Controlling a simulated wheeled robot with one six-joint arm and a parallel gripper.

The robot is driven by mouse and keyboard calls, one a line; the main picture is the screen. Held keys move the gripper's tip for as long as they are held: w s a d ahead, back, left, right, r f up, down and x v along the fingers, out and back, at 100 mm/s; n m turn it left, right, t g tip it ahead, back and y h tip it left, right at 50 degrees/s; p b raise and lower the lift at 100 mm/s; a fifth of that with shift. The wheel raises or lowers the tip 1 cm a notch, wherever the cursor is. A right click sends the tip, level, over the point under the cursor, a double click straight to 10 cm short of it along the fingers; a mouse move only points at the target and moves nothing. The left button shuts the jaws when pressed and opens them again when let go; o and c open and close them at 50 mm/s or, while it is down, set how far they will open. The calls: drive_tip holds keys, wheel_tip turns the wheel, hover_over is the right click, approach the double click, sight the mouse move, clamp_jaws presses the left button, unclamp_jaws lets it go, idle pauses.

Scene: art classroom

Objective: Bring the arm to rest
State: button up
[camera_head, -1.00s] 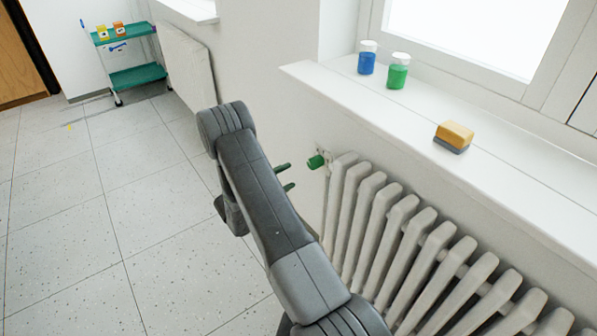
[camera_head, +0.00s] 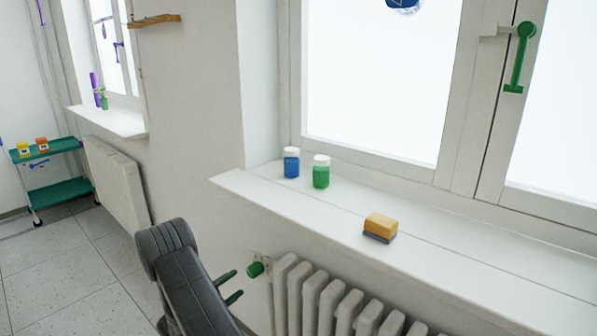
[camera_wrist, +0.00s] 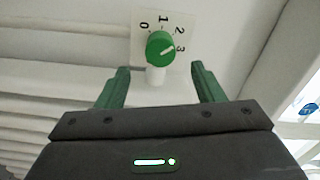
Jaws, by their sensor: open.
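My gripper (camera_wrist: 160,85) is open and empty in the wrist view, its two green fingers well apart. Beyond the fingertips is a green radiator knob (camera_wrist: 160,47) on a white plate with the numbers 0 to 3. The knob's white mark points toward the 3. In the head view my gripper's green fingers (camera_head: 231,286) show just left of the knob (camera_head: 255,269), beside my dark arm. In the wrist view the knob appears apart from both fingers.
A white radiator (camera_head: 312,297) stands right of the knob, under a window sill (camera_head: 440,255). On the sill are a blue jar (camera_head: 291,162), a green jar (camera_head: 321,172) and a yellow sponge (camera_head: 380,227). A green trolley (camera_head: 62,194) is far left. Floor at left is clear.

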sight(250, 274)
drive_tip(key=x, duration=0.8)
drive_tip(key=shift+w+d, duration=0.25)
drive_tip(key=shift+w, duration=0.1)
